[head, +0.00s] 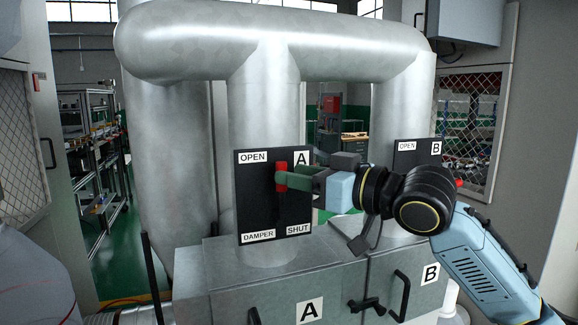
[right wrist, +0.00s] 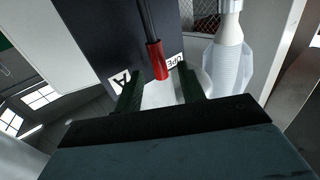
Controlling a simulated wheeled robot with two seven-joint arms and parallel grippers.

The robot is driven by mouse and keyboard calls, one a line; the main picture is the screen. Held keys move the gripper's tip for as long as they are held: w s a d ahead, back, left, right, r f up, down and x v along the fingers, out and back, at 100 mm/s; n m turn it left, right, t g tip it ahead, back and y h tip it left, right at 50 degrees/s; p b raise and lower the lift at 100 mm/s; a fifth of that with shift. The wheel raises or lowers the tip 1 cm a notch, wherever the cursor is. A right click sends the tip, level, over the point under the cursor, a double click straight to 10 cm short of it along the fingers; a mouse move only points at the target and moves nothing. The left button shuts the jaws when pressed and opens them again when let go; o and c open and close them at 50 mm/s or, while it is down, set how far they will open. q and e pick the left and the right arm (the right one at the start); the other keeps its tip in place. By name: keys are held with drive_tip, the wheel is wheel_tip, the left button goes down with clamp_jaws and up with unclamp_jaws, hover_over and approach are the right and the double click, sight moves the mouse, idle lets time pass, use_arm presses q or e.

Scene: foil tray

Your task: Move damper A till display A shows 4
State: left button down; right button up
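Damper A is a black plate (head: 257,205) on the front of a grey duct, marked OPEN at the top and SHUT at the bottom. Its red handle (head: 281,173) stands in the plate's upper half, nearer OPEN. My right gripper (head: 288,184) reaches in from the right at the handle. In the right wrist view the red handle (right wrist: 157,60) lies between the tips of the green fingers (right wrist: 159,80), with gaps on both sides, so the gripper is open around it. I see no display A in either view. My left gripper is out of view.
A second black plate, marked B (head: 419,152), is behind my right arm. Below are grey cabinet doors with black handles, labelled A (head: 310,309) and B (head: 430,274). Thick ducts (head: 270,55) arch above. A shelf rack (head: 90,140) stands at far left.

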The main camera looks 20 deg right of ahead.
drive_tip(key=shift+x, duration=1.2)
clamp_jaws()
